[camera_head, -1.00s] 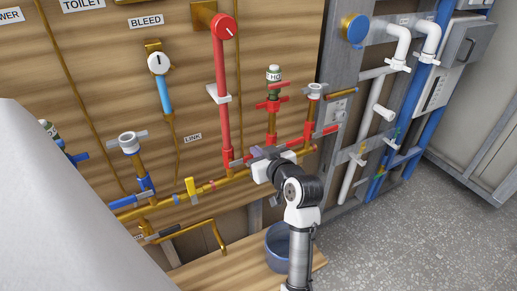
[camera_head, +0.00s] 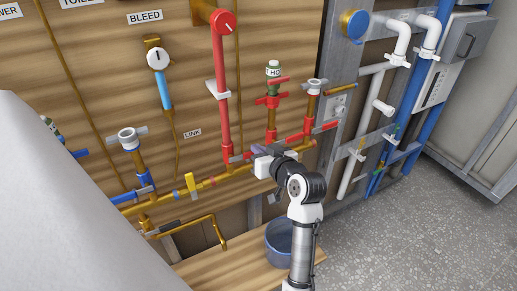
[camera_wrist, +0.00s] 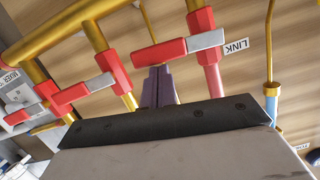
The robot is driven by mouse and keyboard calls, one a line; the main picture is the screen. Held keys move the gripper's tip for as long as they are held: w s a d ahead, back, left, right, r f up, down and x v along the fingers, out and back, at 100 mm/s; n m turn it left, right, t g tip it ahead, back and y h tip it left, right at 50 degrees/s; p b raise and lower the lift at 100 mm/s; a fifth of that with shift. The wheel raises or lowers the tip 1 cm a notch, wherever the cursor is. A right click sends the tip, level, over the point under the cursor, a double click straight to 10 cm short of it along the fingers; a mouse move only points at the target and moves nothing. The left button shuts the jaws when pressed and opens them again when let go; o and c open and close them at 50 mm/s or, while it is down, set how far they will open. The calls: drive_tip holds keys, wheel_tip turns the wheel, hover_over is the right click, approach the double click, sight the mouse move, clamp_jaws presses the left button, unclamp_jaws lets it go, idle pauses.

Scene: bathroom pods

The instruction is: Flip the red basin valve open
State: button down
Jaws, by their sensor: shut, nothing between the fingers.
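Several red valves sit on the pipework. The nearest to my gripper has a lever (camera_wrist: 175,47), half red and half grey, just beyond my fingertips in the wrist view; no label marks it as the basin valve. Another red lever (camera_wrist: 82,92) is at left in the wrist view. Higher red valves (camera_head: 268,102) stand to the right.
A tall red pipe (camera_head: 221,90) rises left of my gripper. A blue bucket (camera_head: 279,243) stands below on a wooden shelf (camera_head: 210,268). Grey floor at right is clear.

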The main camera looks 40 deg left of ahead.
wheel_tip(320, 180, down, 8)
drive_tip(key=s+m+g+y, duration=0.2)
drive_tip(key=m+y, duration=0.1)
drive_tip(key=m, duration=0.8)
drive_tip(key=shift+a+m+p, duration=0.3)
drive_tip(key=shift+a+p, duration=0.1)
drive_tip(key=shift+a, duration=0.05)
drive_tip(key=shift+r, duration=0.1)
